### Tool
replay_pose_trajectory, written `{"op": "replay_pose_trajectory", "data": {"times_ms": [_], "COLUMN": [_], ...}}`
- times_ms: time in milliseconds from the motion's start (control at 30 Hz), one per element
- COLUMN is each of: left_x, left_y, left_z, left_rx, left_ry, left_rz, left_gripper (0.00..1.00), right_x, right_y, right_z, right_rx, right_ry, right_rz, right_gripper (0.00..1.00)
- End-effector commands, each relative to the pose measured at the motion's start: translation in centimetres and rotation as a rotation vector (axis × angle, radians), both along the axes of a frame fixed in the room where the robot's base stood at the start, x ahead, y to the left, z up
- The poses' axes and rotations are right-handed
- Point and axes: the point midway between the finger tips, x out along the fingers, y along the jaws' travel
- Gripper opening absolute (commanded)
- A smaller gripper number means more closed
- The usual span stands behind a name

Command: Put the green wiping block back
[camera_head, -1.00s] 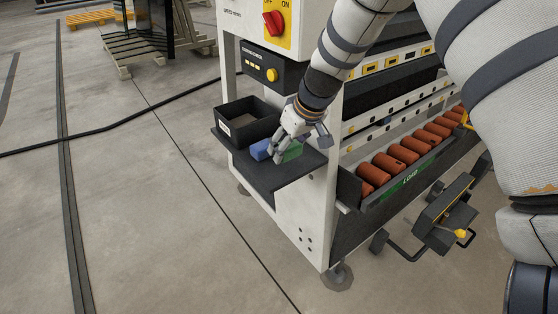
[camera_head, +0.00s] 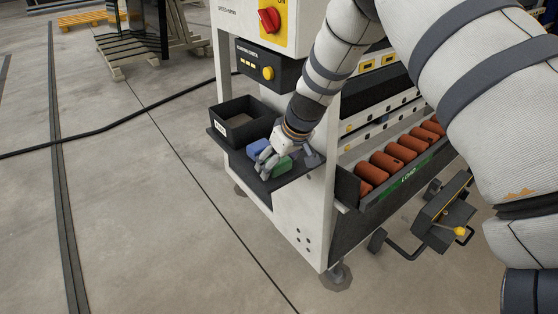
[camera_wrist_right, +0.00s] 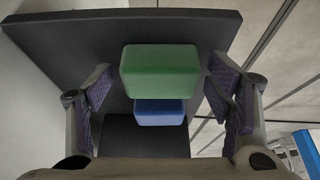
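The green wiping block (camera_head: 284,166) sits on the small black shelf (camera_head: 291,179) at the machine's corner, partly hidden by my right gripper in the head view. My right gripper (camera_head: 268,163) reaches down over it from the upper right. In the right wrist view the green block (camera_wrist_right: 160,70) lies between the spread fingers of my right gripper (camera_wrist_right: 160,90), with a gap on both sides. A blue block (camera_head: 256,148) lies beside the green one; it also shows just below it in the wrist view (camera_wrist_right: 160,112). My left gripper is out of view.
A black open bin (camera_head: 238,133) stands on the shelf left of the blocks. The white machine panel (camera_head: 305,205) adjoins the shelf on the right. A rack of orange cylinders (camera_head: 387,161) lies further right. The floor (camera_head: 130,230) left of the shelf is clear.

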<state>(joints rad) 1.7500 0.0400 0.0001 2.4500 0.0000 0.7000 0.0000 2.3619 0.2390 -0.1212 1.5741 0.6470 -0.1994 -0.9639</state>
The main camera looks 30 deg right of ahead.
Motion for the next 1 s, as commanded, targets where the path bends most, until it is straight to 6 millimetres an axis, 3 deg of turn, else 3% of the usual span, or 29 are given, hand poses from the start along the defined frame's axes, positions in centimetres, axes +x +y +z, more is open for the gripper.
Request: {"op": "replay_pose_trajectory", "data": {"times_ms": [167, 267, 500, 700, 900, 967, 1000], "left_x": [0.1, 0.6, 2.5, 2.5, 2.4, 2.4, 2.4], "left_y": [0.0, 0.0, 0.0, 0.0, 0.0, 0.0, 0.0], "left_z": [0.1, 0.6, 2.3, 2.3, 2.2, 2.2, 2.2], "left_rx": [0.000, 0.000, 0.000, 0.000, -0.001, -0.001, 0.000], "left_ry": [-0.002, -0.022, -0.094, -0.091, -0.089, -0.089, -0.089], "left_rz": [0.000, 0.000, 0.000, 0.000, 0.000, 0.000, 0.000], "left_gripper": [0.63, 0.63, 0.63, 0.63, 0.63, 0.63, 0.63], "right_x": [0.0, -0.4, -3.1, -4.6, -5.0, -5.9, -7.4], "right_y": [0.0, 0.0, -0.3, -0.4, -0.4, -0.3, -0.1], "right_z": [0.3, 2.1, 8.7, 11.0, 11.1, 9.4, 7.0], "right_rx": [-0.001, -0.001, -0.002, -0.001, -0.001, -0.012, -0.028], "right_ry": [-0.002, -0.008, -0.017, -0.003, 0.006, 0.036, 0.078], "right_rz": [0.000, 0.000, 0.002, 0.000, 0.000, -0.011, -0.024], "right_gripper": [0.73, 0.73, 0.73, 0.73, 0.73, 0.73, 0.73]}}
